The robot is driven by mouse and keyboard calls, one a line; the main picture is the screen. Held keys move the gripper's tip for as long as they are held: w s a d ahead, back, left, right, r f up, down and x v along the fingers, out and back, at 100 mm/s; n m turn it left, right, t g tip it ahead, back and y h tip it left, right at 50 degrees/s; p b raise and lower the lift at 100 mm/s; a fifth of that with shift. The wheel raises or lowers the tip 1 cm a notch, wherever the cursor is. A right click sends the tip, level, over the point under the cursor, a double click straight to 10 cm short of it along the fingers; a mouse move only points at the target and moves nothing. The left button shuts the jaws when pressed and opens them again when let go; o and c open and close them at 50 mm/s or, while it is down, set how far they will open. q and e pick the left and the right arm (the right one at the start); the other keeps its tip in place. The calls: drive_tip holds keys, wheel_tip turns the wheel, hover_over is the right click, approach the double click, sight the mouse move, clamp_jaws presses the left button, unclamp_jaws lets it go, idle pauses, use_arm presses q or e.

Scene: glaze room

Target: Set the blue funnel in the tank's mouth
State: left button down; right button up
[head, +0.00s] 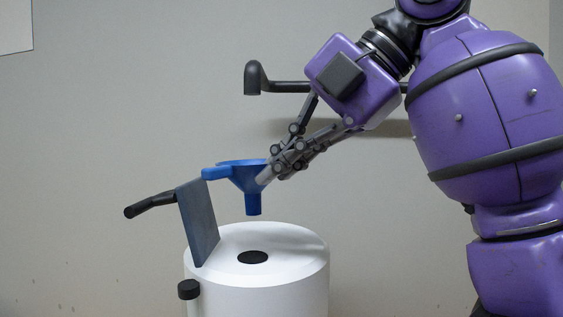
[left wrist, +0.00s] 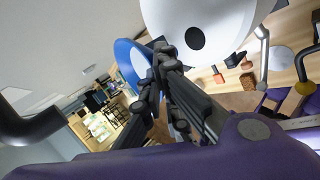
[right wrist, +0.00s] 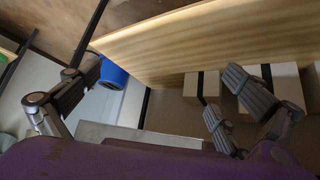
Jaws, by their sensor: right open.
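The blue funnel (head: 247,174) hangs upright, spout down, above the white tank (head: 300,290). Its spout is apart from the tank's top and roughly over the round black mouth (head: 252,257). My left gripper (head: 268,172) is shut on the funnel's right side. The left wrist view shows the fingers together at the funnel (left wrist: 128,62), with the tank (left wrist: 215,25) and the dark mouth (left wrist: 195,38) beyond. My right gripper (right wrist: 160,92) shows only in the right wrist view; its fingers are wide apart, with nothing between them.
A grey plate (head: 198,225) stands on the tank's left side, close to the funnel; a black handle (head: 150,204) is behind it. A black-capped post (head: 188,290) is at the front left. A dark pipe (head: 257,78) is above. The right wrist view shows a wooden board (right wrist: 200,45) and boxes (right wrist: 205,88).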

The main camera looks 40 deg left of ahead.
use_arm(q)
drive_tip(key=shift+w+a+f, duration=0.1)
drive_tip(key=shift+f, duration=0.1)
drive_tip(key=shift+s+d+f+b, duration=0.3)
drive_tip(key=shift+d+f+b, duration=0.1)
drive_tip(key=shift+b, duration=0.05)
drive_tip(key=shift+w+a+f+b, duration=0.1)
drive_tip(key=shift+a+f+b, duration=0.05)
drive_tip(key=shift+f+b, duration=0.55)
drive_tip(key=shift+f, duration=0.5)
drive_tip(key=shift+f+b, duration=0.3)
drive_tip(key=shift+f, duration=0.45)
use_arm(e)
wheel_tip(320, 180, down, 3)
drive_tip(key=shift+r, duration=0.2)
drive_tip(key=shift+s+d, duration=0.1)
drive_tip(key=shift+s, duration=0.15)
